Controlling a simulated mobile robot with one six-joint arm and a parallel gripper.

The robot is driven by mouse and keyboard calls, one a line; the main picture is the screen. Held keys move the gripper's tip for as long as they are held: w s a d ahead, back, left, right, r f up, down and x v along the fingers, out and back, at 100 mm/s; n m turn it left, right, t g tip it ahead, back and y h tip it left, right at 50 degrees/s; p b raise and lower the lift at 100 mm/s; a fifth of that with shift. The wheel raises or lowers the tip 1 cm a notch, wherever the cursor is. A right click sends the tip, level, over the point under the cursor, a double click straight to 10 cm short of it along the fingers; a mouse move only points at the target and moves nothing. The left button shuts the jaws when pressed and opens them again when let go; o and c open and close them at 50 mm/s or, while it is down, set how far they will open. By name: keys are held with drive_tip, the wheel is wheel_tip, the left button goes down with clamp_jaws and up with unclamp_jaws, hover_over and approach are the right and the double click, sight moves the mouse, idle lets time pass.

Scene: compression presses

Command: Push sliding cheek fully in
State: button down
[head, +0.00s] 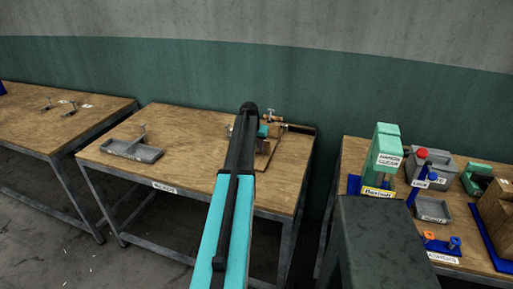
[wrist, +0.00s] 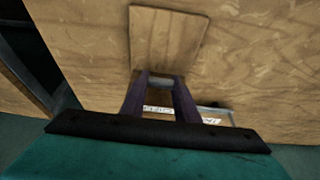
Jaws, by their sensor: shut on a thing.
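In the head view, a press or clamp fixture stands on a wooden base (head: 277,146) at the right of the middle table. My arm hides part of it, and I cannot make out the sliding cheek for certain. A teal part (head: 263,131) and a dark bar (head: 298,128) show beside the arm. Whether that piece is the cheek is unclear. A flat wooden board (wrist: 169,38) lies just beyond the fingertips.
A grey tray (head: 133,150) sits on the left of the middle table (head: 180,190). Another table (head: 50,127) stands at left. At right, a table carries a green block (head: 383,150), grey containers and bottles. A dark box (head: 385,240) stands in front of it.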

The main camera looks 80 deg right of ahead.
drive_tip(key=shift+s+d+r, duration=0.1)
drive_tip(key=shift+s+d, duration=0.05)
drive_tip(key=shift+d, duration=0.05)
drive_tip(key=c, duration=1.4)
unclamp_jaws()
drive_tip(key=shift+d, duration=0.1)
drive_tip(key=shift+o, duration=0.2)
drive_tip(key=shift+a, duration=0.2)
drive_tip(key=b+v, duration=0.3)
drive_tip(key=v, duration=1)
drive_tip(key=shift+r+b, duration=0.25)
drive_tip(key=shift+b, duration=0.15)
drive_tip(key=shift+a, duration=0.1)
drive_tip(key=shift+w, duration=0.2)
